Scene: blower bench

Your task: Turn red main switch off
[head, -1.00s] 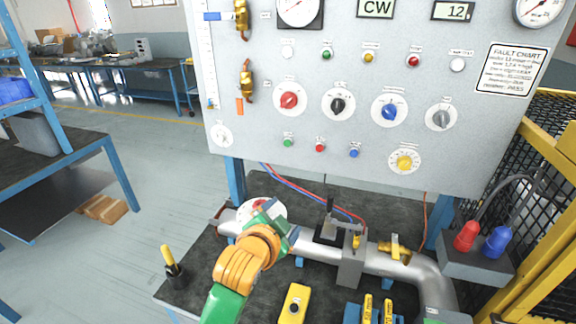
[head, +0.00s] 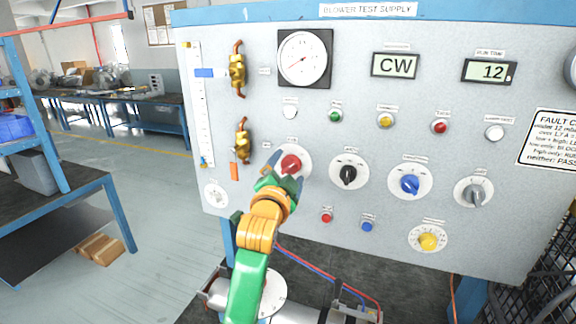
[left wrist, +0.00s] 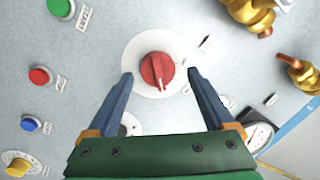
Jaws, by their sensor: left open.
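The red main switch (head: 291,164) is a red rotary knob on a white round plate, at the left of the knob row on the grey panel (head: 330,120). It also shows in the left wrist view (left wrist: 156,70), with a white pointer mark near its lower end. My left gripper (head: 279,182) is in front of the panel, just below the knob in the head view. In the left wrist view its two blue fingers (left wrist: 160,82) are spread open, one on each side of the knob, with nothing between them seen gripped. Contact with the knob cannot be told. My right gripper is not in view.
Black (head: 348,174), blue (head: 410,184) and grey (head: 475,193) knobs sit to the right of the red one. Brass valves (head: 237,75) stick out at the panel's left. Red (head: 327,217) and blue (head: 367,226) buttons and a yellow knob (head: 428,241) lie below.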

